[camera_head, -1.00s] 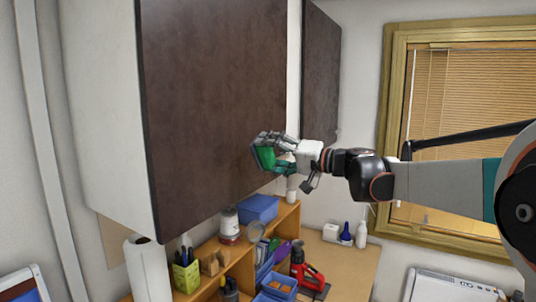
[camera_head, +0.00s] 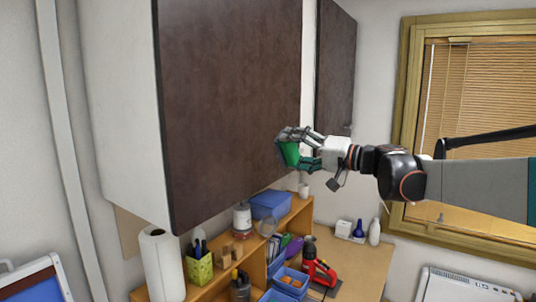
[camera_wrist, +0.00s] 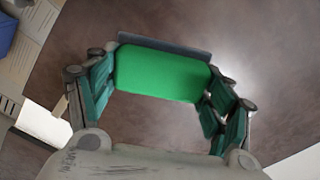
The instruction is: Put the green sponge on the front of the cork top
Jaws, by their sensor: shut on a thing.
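The green sponge (camera_head: 290,153) is between the fingers of my gripper (camera_head: 298,150), in front of the lower right part of a brown cabinet door. In the wrist view the sponge (camera_wrist: 163,72) is a bright green rounded block with a dark grey layer along its far edge. The teal fingers of my gripper (camera_wrist: 158,92) are shut on its two ends. I cannot tell whether the sponge touches the door. No cork top can be made out in these frames.
The large brown cabinet door (camera_head: 232,90) hangs close beside my gripper. Below it stand a wooden shelf (camera_head: 305,213), a blue box (camera_head: 270,204), a paper towel roll (camera_head: 162,265) and a red tool (camera_head: 318,268). A window (camera_head: 475,110) is at the right.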

